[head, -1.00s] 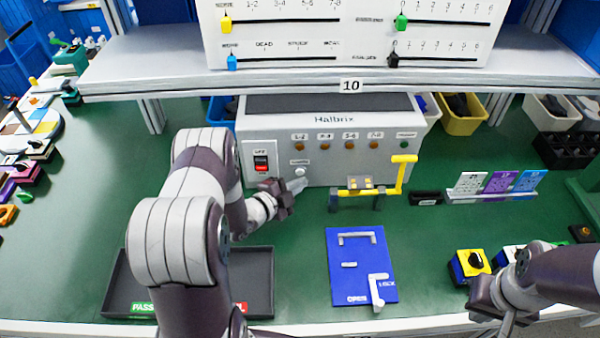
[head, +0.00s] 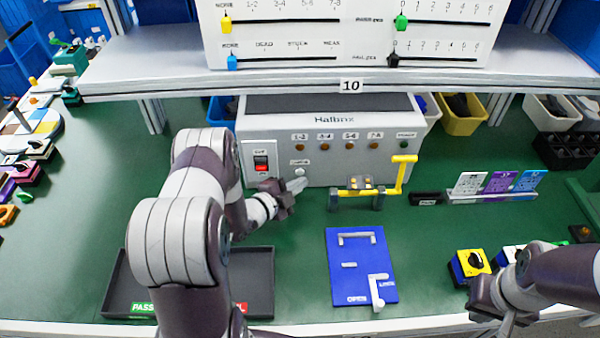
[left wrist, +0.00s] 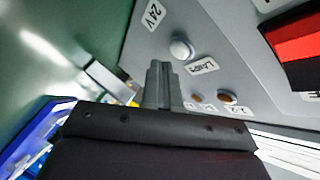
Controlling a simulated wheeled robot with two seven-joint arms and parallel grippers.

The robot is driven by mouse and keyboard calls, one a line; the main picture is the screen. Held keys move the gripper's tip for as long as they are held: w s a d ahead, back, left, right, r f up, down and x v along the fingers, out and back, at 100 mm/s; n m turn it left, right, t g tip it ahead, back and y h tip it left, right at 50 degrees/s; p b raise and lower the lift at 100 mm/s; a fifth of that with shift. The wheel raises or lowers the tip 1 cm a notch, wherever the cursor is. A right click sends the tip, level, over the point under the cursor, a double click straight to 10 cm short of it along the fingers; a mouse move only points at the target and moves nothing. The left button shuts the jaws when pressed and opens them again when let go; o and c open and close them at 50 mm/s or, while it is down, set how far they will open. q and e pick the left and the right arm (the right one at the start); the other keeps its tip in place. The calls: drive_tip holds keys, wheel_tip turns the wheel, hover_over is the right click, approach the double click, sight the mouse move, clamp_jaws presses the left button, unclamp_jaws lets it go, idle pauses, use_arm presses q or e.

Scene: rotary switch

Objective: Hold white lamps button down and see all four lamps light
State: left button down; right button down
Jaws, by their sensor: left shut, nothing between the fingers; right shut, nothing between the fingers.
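The grey Halbrix box (head: 335,120) stands at the back of the green bench. Its round white lamps button (head: 298,173) is low on the front face, below a small label. In the left wrist view the white button (left wrist: 181,48) stands just beyond and right of my fingertips. My left gripper (head: 303,182) is shut and empty, close to the button; a small gap shows in the wrist view (left wrist: 159,66). A row of dull amber lamps (head: 324,146) on the box looks unlit. My right gripper (head: 507,322) is shut and empty at the front right, partly hidden by its wrist.
A red and black switch (head: 261,163) is left of the button. A yellow-handled fixture (head: 402,172) stands before the box. A blue board (head: 340,283), a dark tray (head: 262,262) and yellow switch blocks (head: 472,262) lie in front. A shelf (head: 180,65) hangs above.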

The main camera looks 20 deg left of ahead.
idle(0.5)
use_arm(q)
drive_tip(key=shift+w+a, duration=0.2)
drive_tip(key=shift+w, duration=0.2)
drive_tip(key=shift+w+a+b, duration=0.2)
drive_tip(key=shift+w+b, duration=0.2)
drive_tip(key=shift+b, duration=0.05)
idle(1.5)
drive_tip(key=shift+s, duration=0.1)
idle(1.4)
drive_tip(key=shift+s+d, duration=0.4)
drive_tip(key=shift+s, duration=0.3)
drive_tip(key=shift+p, duration=0.3)
drive_tip(key=shift+s+d, duration=0.25)
drive_tip(key=shift+s, duration=0.25)
drive_tip(key=shift+s+d+p, duration=0.35)
drive_tip(key=shift+s+d, duration=0.05)
drive_tip(key=shift+s, duration=0.5)
drive_tip(key=shift+s+d+p, duration=0.3)
drive_tip(key=shift+s+d, duration=0.1)
drive_tip(key=shift+s, duration=0.45)
drive_tip(key=shift+w, duration=0.1)
